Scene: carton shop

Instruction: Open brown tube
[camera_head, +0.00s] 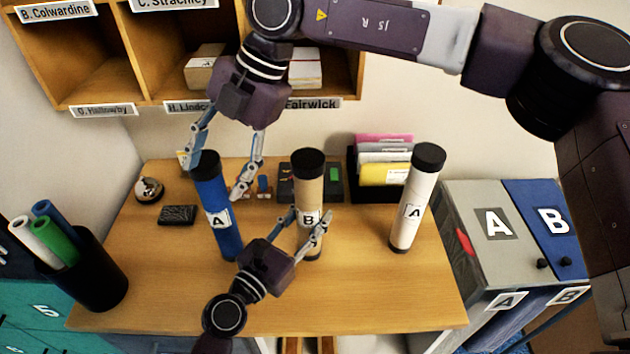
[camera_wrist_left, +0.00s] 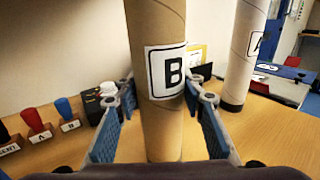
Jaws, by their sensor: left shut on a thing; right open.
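The brown tube (camera_head: 309,180) stands upright on the table, with a black cap (camera_head: 308,157) on top and a white label B. My left gripper (camera_head: 309,222) has its fingers on both sides of the tube at label height and is shut on it. The brown tube also fills the middle of the left wrist view (camera_wrist_left: 160,110), where its cap is out of frame. My right gripper (camera_head: 220,178) is open above the table, its fingers to either side of the black cap of the blue tube (camera_head: 217,215). I cannot tell whether it touches that cap.
A white tube (camera_head: 409,205) labelled A stands to the right. A black file holder (camera_head: 381,180), a bell (camera_head: 148,188) and a dark pad (camera_head: 177,214) are on the table. A black bin (camera_head: 92,275) of rolls stands left. Grey and blue boxes (camera_head: 478,205) stand right. Wooden pigeonholes (camera_head: 125,60) are above.

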